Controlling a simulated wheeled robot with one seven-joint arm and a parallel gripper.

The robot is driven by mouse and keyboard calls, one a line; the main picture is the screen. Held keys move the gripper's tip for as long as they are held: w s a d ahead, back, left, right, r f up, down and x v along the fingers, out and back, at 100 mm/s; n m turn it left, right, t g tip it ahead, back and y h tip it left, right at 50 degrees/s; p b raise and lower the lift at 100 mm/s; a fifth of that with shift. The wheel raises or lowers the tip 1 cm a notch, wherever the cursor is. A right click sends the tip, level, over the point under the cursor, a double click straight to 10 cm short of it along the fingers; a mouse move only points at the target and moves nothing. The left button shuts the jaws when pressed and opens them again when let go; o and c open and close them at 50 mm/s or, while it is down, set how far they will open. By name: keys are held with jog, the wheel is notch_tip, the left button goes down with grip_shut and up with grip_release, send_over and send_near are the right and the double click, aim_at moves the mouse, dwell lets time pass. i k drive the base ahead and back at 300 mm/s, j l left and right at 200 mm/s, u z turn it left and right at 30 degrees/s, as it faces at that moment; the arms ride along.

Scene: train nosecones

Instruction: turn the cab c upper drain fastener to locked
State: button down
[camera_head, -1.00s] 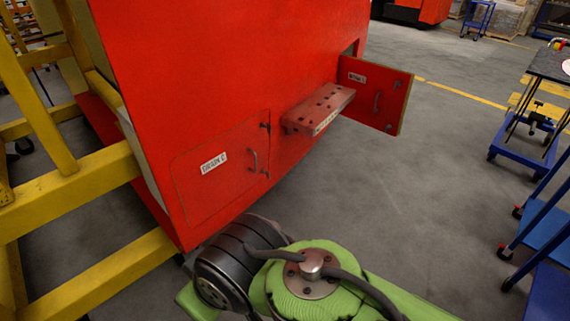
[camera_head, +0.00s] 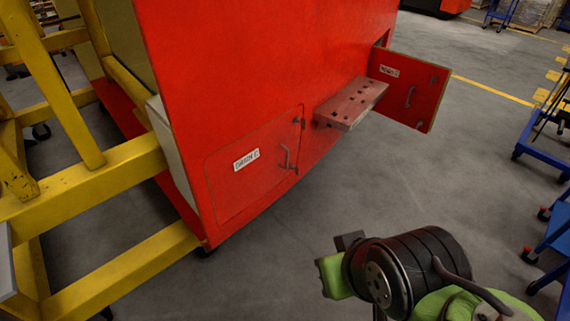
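The red cab (camera_head: 250,60) fills the middle of the head view. Low on its side is a closed drain panel (camera_head: 232,192) with a white label (camera_head: 246,160) that seems to read "DRAIN C". A small dark upper fastener (camera_head: 297,121) sits at the panel's upper right edge, and a lower fastener (camera_head: 293,170) below it. A grey handle (camera_head: 285,157) is beside the lower one. The fasteners are too small to tell their turn. My green and black arm is at the lower right, apart from the panel. My gripper is not visible.
A brown step with holes (camera_head: 352,103) juts out right of the panel. Beyond it a red door (camera_head: 411,88) stands open. A yellow frame (camera_head: 95,190) stands at the left. Blue carts (camera_head: 548,165) are at the right edge. The grey floor between is clear.

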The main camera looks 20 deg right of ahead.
aim_at(303, 122)
jog(key=i+l+u, duration=0.25)
jog(key=i+u, duration=0.15)
jog(key=i+l+u, duration=0.45)
